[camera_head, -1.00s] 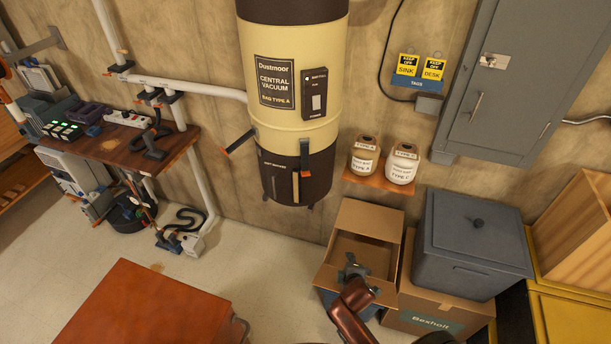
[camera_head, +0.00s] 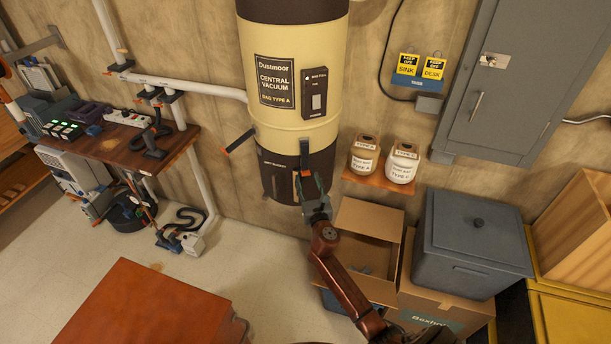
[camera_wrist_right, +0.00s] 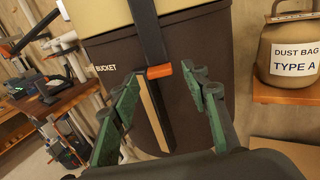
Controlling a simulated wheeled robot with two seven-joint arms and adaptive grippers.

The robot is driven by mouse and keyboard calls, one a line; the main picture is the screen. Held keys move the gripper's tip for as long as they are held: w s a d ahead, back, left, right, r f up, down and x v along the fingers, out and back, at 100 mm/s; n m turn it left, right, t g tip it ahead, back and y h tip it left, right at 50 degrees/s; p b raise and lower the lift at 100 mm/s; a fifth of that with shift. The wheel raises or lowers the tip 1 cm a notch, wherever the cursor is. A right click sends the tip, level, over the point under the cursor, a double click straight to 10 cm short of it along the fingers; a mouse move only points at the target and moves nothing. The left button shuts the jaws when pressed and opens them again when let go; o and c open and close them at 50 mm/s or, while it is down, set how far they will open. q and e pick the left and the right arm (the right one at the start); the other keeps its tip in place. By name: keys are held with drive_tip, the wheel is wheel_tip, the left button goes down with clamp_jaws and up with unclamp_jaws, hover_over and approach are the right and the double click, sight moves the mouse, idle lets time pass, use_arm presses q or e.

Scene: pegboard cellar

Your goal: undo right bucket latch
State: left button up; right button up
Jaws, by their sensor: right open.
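The cream vacuum canister (camera_head: 290,60) hangs on the wall with the dark dirt bucket (camera_head: 276,178) at its bottom. The right bucket latch (camera_head: 304,148) is a dark strap hanging down over the bucket's upper edge; its orange tip (camera_wrist_right: 160,70) shows in the right wrist view. My right gripper (camera_head: 315,182) is open in front of the bucket. In the wrist view its green-padded fingers (camera_wrist_right: 163,92) stand on either side of the space just below the orange tip, not closed on it. The left latch (camera_head: 240,141) sticks out from the bucket's left side.
A shelf (camera_head: 379,180) with two dust-bag jars is close right of the gripper. An open cardboard box (camera_head: 375,220) and a grey lidded bin (camera_head: 472,245) stand below.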

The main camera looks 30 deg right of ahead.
sight(306, 173)
drive_tip(key=shift+x, duration=1.8)
drive_tip(key=shift+c, duration=0.6)
clamp_jaws()
